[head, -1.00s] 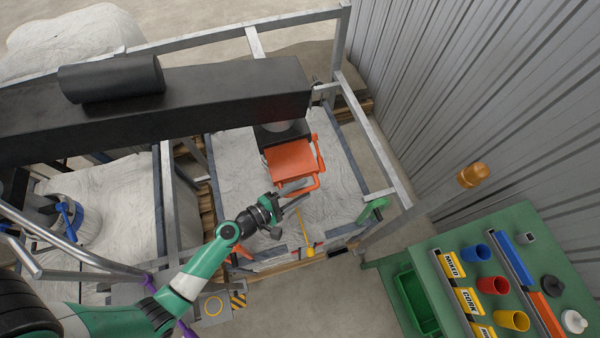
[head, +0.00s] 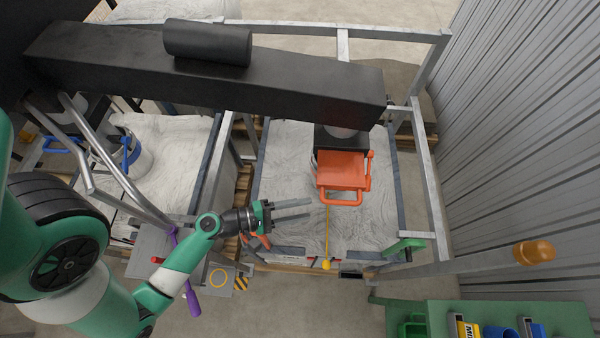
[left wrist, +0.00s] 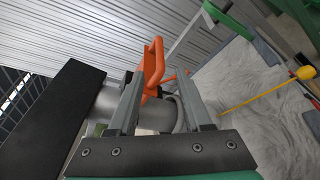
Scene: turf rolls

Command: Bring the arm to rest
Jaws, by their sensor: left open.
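My left arm comes in from the left in the head view, with its green and black gripper (head: 292,210) held above the pale, wavy-textured slab. The two grey fingers are apart and nothing is between them. They point right, to the lower left of an orange handled part (head: 342,172) and clear of it. In the left wrist view the open fingers (left wrist: 160,90) frame the far scene, with the orange handle (left wrist: 153,65) beyond them. My right gripper is in neither view.
A metal frame (head: 425,165) surrounds the slab. A yellow rod with a round end (head: 326,264) lies near the front edge. A black beam (head: 200,75) crosses above. A green bench (head: 560,315) stands at lower right, and a corrugated wall (head: 540,130) at right.

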